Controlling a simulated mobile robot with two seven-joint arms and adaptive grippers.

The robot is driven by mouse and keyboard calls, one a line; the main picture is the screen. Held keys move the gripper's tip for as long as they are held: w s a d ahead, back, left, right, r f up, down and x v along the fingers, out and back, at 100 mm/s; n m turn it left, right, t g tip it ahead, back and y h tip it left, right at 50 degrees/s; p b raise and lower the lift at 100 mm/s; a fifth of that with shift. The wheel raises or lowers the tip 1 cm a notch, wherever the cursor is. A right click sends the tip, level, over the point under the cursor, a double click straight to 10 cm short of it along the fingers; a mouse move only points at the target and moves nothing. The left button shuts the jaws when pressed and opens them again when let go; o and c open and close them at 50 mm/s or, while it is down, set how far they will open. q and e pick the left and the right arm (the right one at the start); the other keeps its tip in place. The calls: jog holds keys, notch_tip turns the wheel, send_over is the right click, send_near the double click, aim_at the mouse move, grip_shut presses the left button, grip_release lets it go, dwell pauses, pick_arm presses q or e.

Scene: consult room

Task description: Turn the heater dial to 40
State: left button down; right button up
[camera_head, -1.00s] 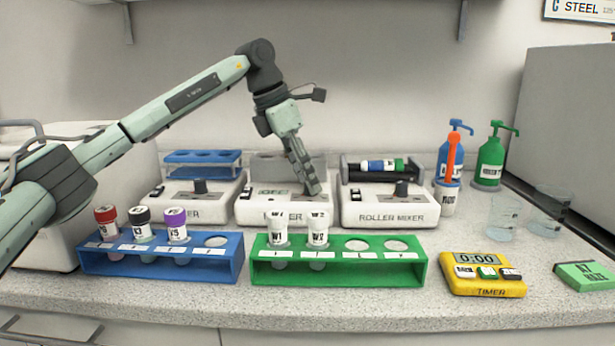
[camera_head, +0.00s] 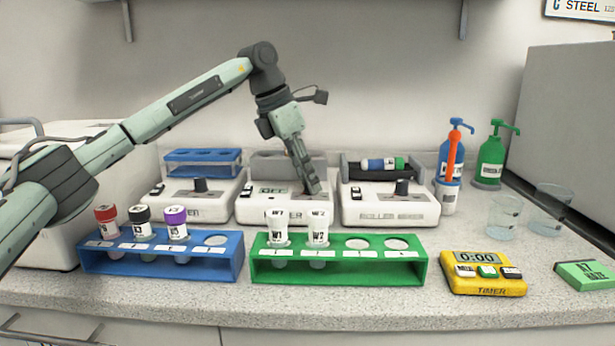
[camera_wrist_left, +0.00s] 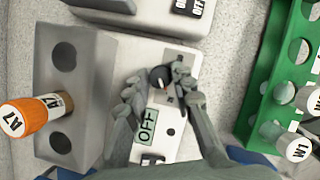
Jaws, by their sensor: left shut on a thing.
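The heater (camera_head: 250,206) is the middle white device at the back of the bench. Its small display (camera_head: 272,190) reads OFF, and so does the display in the left wrist view (camera_wrist_left: 148,126). My left gripper (camera_head: 312,190) reaches down to the right part of its front panel. In the left wrist view my left gripper (camera_wrist_left: 162,88) is shut on the black dial (camera_wrist_left: 160,76), with a finger on either side. In the head view the fingers hide the dial. The dial's scale is too small to read. My right gripper is not in view.
A roller mixer (camera_head: 390,212) stands close on the right, another mixer (camera_head: 195,212) on the left. In front are a blue rack (camera_head: 160,262) and a green rack (camera_head: 335,272) with tubes. An orange-capped tube (camera_wrist_left: 25,115) sits in the heater's grey block (camera_wrist_left: 88,75).

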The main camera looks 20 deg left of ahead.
pick_arm(q)
jog(key=shift+n, duration=0.7)
jog(key=n+y, duration=0.1)
jog(key=n, duration=0.1)
jog(key=n+t+b, duration=0.1)
jog(key=n, duration=0.1)
jog(key=shift+s+d+y, duration=0.1)
jog(key=shift+d+y, duration=0.1)
jog(key=shift+y, duration=0.2)
jog(key=n+y+b, duration=0.1)
jog(key=n, duration=0.2)
jog(key=shift+d+n+t, duration=0.1)
jog(key=shift+n+t, duration=0.2)
jog(key=shift+n+y+b, duration=0.35)
jog(key=shift+n+y, duration=0.35)
jog(key=shift+n, duration=0.5)
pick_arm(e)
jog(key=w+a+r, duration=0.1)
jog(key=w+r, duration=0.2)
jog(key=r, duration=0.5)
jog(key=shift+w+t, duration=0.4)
pick_arm(q)
jog(key=shift+r, duration=0.1)
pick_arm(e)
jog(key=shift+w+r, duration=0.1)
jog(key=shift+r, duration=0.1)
